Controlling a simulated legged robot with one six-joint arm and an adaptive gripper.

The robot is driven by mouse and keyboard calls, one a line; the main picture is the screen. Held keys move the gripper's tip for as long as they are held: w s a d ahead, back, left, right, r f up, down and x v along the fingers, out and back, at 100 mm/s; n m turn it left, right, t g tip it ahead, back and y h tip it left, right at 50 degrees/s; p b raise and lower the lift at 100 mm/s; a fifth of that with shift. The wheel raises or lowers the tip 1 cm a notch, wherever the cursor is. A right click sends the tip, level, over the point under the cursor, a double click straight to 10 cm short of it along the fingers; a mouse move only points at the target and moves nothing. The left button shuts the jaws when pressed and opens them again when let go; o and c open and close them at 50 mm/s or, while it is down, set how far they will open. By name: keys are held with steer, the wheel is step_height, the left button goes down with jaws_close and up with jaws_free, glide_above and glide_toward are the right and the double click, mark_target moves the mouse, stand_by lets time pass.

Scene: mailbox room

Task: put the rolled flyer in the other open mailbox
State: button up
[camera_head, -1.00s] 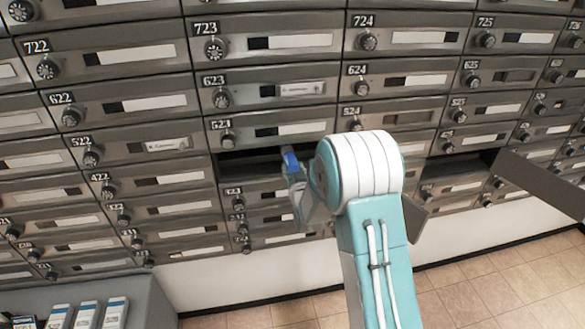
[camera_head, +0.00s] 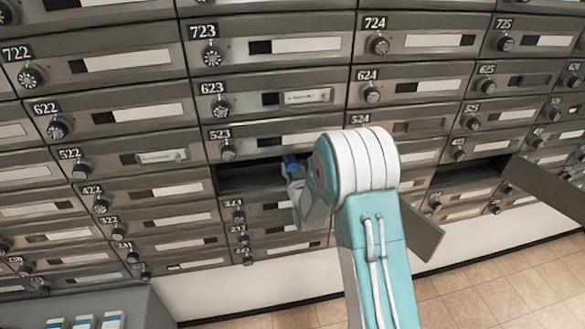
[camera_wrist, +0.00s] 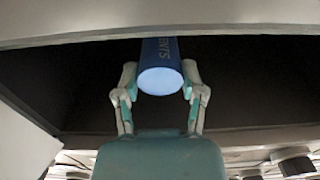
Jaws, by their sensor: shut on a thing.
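The rolled flyer (camera_wrist: 161,52) is a blue tube with pale lettering. My gripper (camera_wrist: 159,88) is shut on it, one finger on each side, and its round near end faces the wrist camera. The tube points into the dark inside of an open mailbox (camera_head: 240,178), below the door marked 523. In the head view, my gripper (camera_head: 293,178) is at the right part of that opening, and only a little blue shows. How deep the flyer reaches is hidden. Another open mailbox (camera_head: 468,178) stands to the right, dark inside.
An open door (camera_head: 422,232) hangs beside my arm, partly hidden by it. Another open door (camera_head: 548,187) sticks out at the far right. Closed mailboxes surround both openings. White-and-blue boxes (camera_head: 112,321) stand at the bottom left. Tiled floor (camera_head: 480,295) is clear at lower right.

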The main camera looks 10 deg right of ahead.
steer(key=o, duration=1.2)
steer(key=s, duration=1.2)
stand_by(1.0)
stand_by(0.4)
